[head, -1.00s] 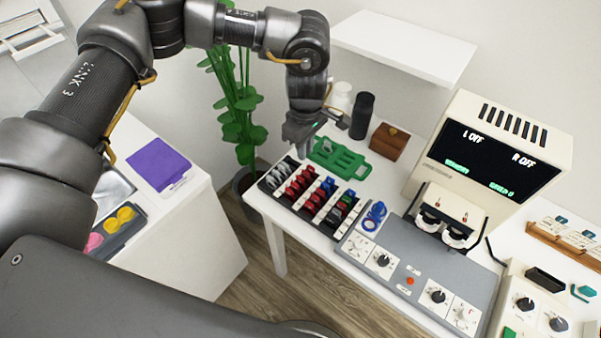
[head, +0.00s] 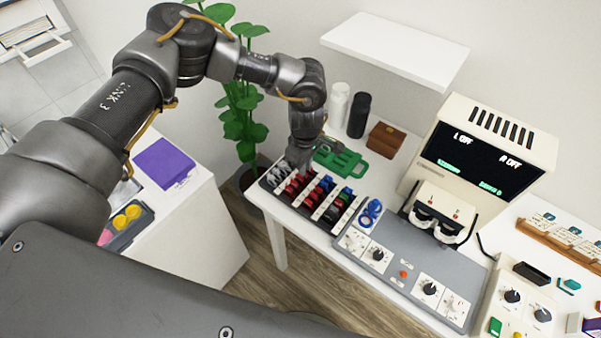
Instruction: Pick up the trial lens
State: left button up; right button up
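A dark rack (head: 334,228) on the white table holds rows of small trial lenses with silver, red, blue and green mounts, among them red ones (head: 291,189). Which lens is the task's one cannot be told. A blue ring-shaped piece (head: 369,213) sits right of the rack, by the grey console. My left gripper (head: 304,168) points down at the rack's back edge, over or among the lenses there. Its fingertips are small and dark against the rack, so opening, contact and any held lens cannot be made out. My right gripper is not in view.
A green slotted holder (head: 340,160), brown box (head: 384,140), and white and black bottles (head: 358,115) stand behind the rack. The grey console (head: 395,270) and beige display machine (head: 485,150) are to the right. A white shelf (head: 395,50) hangs above; a plant is left.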

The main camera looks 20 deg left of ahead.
pick_arm(q)
jog(key=shift+s+f, duration=0.15)
jog(key=shift+f, duration=0.35)
grip_shut()
jog(key=shift+r, duration=0.3)
notch_tip(320, 180, up, 10)
jog(key=b, duration=0.3)
jog(key=shift+w+f, duration=0.2)
jog(key=shift+w, duration=0.2)
jog(key=shift+c, duration=1.1)
grip_release()
jog(key=o, duration=1.7)
